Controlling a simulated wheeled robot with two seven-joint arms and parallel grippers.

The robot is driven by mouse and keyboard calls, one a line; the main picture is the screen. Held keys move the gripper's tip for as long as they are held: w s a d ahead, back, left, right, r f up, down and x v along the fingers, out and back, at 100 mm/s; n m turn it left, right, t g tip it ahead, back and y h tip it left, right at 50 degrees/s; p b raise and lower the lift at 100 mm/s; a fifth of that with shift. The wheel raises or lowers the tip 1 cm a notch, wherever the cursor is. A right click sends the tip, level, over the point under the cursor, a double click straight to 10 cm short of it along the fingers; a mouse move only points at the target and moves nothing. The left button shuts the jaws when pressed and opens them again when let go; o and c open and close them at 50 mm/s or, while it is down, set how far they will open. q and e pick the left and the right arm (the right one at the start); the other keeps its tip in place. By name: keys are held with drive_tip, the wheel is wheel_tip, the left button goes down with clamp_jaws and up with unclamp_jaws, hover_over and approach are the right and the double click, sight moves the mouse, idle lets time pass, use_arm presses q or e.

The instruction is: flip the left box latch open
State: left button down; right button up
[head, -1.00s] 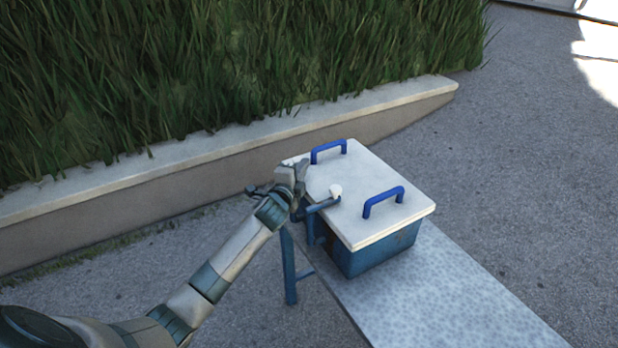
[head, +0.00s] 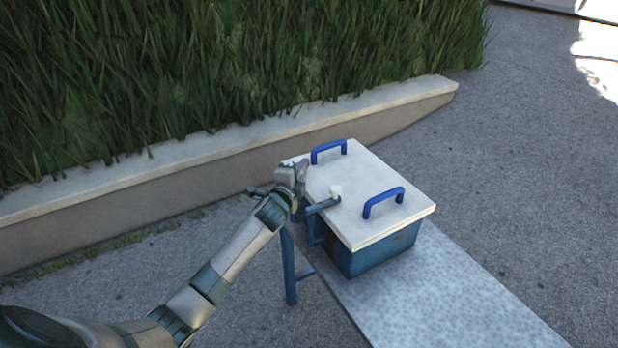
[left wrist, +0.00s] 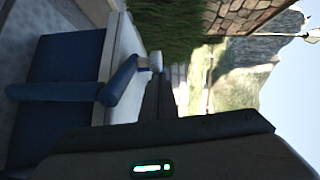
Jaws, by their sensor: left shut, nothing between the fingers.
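The box (head: 370,258) is blue with a white lid (head: 358,190) that lies closed on it and carries two blue handles. A blue latch (head: 322,206) with a white knob (head: 336,191) stands at the box's left side, its end reaching the lid edge. The latch (left wrist: 120,82) and knob (left wrist: 155,61) also show in the left wrist view. My left gripper (head: 300,172) is shut and empty at the box's left side, close beside the latch. In the left wrist view its dark fingers (left wrist: 156,98) are just below the knob; I cannot tell whether they touch.
The box stands on a grey speckled bench (head: 455,300), clear toward the lower right. A low stone kerb (head: 230,145) with tall grass (head: 200,70) runs behind. Open paved ground (head: 540,150) lies to the right.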

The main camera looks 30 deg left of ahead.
use_arm(q)
drive_tip(key=shift+s, duration=0.1)
idle(0.5)
drive_tip(key=s+d+r+b, duration=0.1)
drive_tip(key=s+d+b, duration=0.1)
drive_tip(key=s, duration=1.5)
drive_tip(key=shift+r+b, duration=0.3)
drive_tip(key=shift+b, duration=0.55)
drive_tip(key=shift+d, duration=0.1)
